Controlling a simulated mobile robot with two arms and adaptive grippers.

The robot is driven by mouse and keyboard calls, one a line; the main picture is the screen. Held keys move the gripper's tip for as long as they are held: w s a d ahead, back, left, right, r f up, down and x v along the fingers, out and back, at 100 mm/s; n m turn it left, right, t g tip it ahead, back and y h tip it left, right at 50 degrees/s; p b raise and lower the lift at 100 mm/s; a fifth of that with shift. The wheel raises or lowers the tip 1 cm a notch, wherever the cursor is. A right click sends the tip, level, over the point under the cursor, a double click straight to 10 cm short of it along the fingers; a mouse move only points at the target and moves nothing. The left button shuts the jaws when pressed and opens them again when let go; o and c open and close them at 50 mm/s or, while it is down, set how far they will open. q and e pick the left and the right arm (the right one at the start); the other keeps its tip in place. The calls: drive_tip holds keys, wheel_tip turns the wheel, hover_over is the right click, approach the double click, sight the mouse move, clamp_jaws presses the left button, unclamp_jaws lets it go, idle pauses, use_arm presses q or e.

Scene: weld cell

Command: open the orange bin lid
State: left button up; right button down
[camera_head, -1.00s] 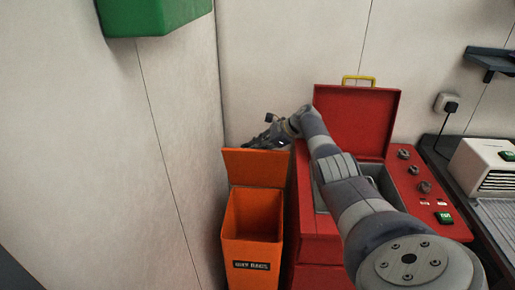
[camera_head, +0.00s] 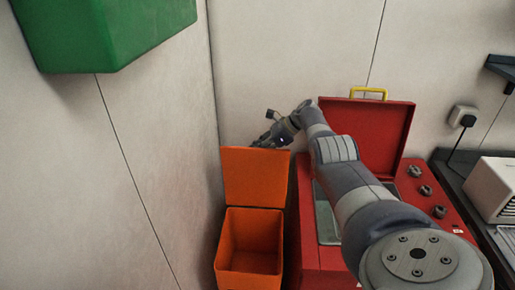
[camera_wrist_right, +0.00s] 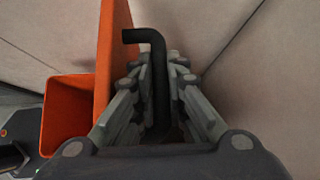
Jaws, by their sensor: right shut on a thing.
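The orange bin (camera_head: 221,258) stands at the lower middle in the head view, with its mouth open and its inside showing empty as far as I can see. Its orange lid (camera_head: 255,178) stands raised, close to upright, at the bin's back edge. My right gripper (camera_head: 268,138) is just behind the lid's top edge. In the right wrist view the fingers (camera_wrist_right: 157,85) are shut on a black bent handle (camera_wrist_right: 158,62) beside the lid (camera_wrist_right: 116,45). Where the handle joins the lid is hidden. The bin (camera_wrist_right: 67,118) shows at left there. My left gripper is not in view.
A red cabinet (camera_head: 307,220) with its red lid (camera_head: 372,135) up stands right of the bin, under my right arm. Pale wall panels (camera_head: 290,50) stand close at the left and behind. A green box (camera_head: 110,30) hangs at upper left.

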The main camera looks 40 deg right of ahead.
drive_tip(key=shift+w+d+r, duration=0.2)
drive_tip(key=shift+w+r, duration=0.05)
drive_tip(key=c, duration=1.9)
unclamp_jaws()
drive_tip(key=shift+f, duration=0.15)
drive_tip(key=shift+v, duration=0.85)
drive_tip(key=v, duration=1)
drive_tip(key=shift+s+d, duration=0.1)
drive_tip(key=shift+s, duration=0.05)
